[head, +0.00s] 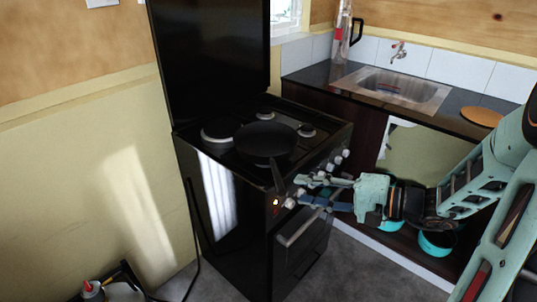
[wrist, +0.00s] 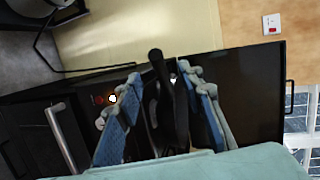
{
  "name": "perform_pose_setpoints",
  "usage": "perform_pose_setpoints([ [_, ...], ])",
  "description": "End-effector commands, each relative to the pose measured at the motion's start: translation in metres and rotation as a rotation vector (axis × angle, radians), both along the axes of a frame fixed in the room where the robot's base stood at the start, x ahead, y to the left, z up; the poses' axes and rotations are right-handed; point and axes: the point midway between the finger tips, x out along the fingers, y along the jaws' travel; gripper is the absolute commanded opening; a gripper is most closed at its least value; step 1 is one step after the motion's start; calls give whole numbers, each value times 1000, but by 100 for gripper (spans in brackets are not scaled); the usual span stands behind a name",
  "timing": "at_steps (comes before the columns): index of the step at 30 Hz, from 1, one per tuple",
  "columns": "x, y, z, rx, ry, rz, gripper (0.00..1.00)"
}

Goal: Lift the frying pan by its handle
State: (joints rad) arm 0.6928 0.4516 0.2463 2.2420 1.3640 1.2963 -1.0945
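The black frying pan (head: 265,140) sits on the front of the black stove top in the head view. Its handle (head: 278,178) points toward the front edge and sticks out past it. My gripper (head: 302,190) is open, just right of the handle near the front panel knobs. In the wrist view the dark handle (wrist: 157,70) shows between the two spread blue-grey fingers of my gripper (wrist: 168,88), with gaps on both sides. I cannot tell whether the handle's end lies fully between the fingertips. The pan's bowl is hard to make out in the wrist view.
The black stove (head: 235,215) has knobs and an oven door handle (head: 298,228) below the gripper. Its raised black lid (head: 210,60) stands behind. A counter with a sink (head: 395,88) is to the right, with teal pots (head: 437,242) low under it. The floor in front is clear.

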Motion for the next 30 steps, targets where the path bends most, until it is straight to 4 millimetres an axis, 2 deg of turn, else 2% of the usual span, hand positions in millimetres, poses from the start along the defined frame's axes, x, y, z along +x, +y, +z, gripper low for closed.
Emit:
perform_pose_setpoints([
  [5, 5, 14, -4, 0, 1, 3, 35],
  [12, 19, 44, -13, -1, 1, 3, 35],
  [21, 22, 49, -15, -3, 0, 0, 35],
  [30, 22, 49, -15, -3, 0, 0, 3],
])
